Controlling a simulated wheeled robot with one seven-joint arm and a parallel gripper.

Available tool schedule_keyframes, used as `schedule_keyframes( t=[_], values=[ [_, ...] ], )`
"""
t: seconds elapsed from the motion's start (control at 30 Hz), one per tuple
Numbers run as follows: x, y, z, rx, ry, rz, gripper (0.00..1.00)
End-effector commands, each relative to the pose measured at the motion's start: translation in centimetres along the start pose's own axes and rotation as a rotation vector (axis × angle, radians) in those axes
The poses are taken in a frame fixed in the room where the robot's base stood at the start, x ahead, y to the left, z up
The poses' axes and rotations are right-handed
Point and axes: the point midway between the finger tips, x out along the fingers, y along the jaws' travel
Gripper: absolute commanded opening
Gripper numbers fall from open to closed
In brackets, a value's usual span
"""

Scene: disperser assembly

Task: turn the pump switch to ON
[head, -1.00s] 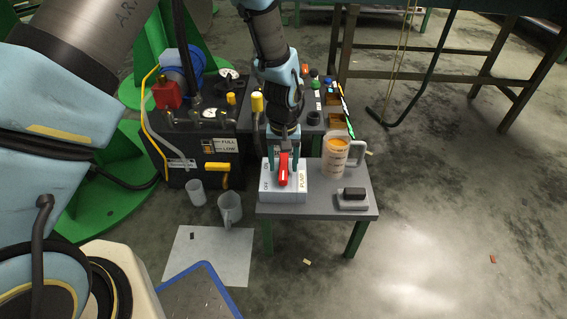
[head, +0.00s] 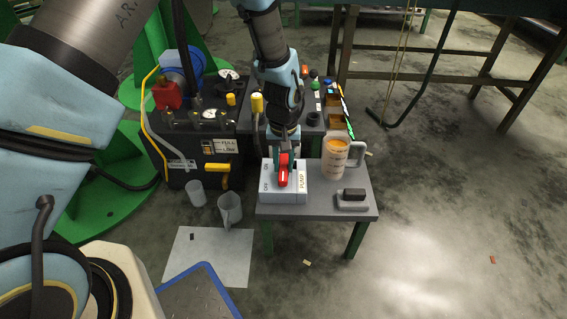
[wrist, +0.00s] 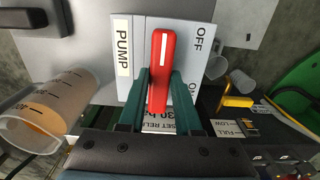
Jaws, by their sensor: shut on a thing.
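The pump switch is a red handle (head: 284,177) on a pale grey box marked PUMP (head: 297,195). In the wrist view the handle (wrist: 161,55) has a white line at its upper end, level with the OFF label (wrist: 201,38). The ON label (wrist: 191,90) is lower, beside the right finger and partly hidden. My gripper (head: 284,160) comes down from above onto the far part of the handle. Its green fingers (wrist: 158,98) are shut on the handle's lower part in the wrist view, one on each side.
The box stands on a small grey table (head: 325,208). A measuring jug with orange liquid (head: 335,158) stands close to its right, and a small grey and black block (head: 353,198) lies at front right. A black machine (head: 200,160) with a yellow handle is at left.

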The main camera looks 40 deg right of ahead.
Motion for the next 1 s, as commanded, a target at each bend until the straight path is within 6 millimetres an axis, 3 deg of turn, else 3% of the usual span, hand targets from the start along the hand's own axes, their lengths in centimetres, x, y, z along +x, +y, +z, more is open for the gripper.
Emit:
schedule_keyframes(
  t=[0.37, 1.0],
  values=[
    [-0.3, -0.01, -0.03, 0.143, 0.0, 0.0, 0.0],
    [-0.33, 0.0, -0.04, 0.733, 0.0, 0.0, 0.0]
  ],
)
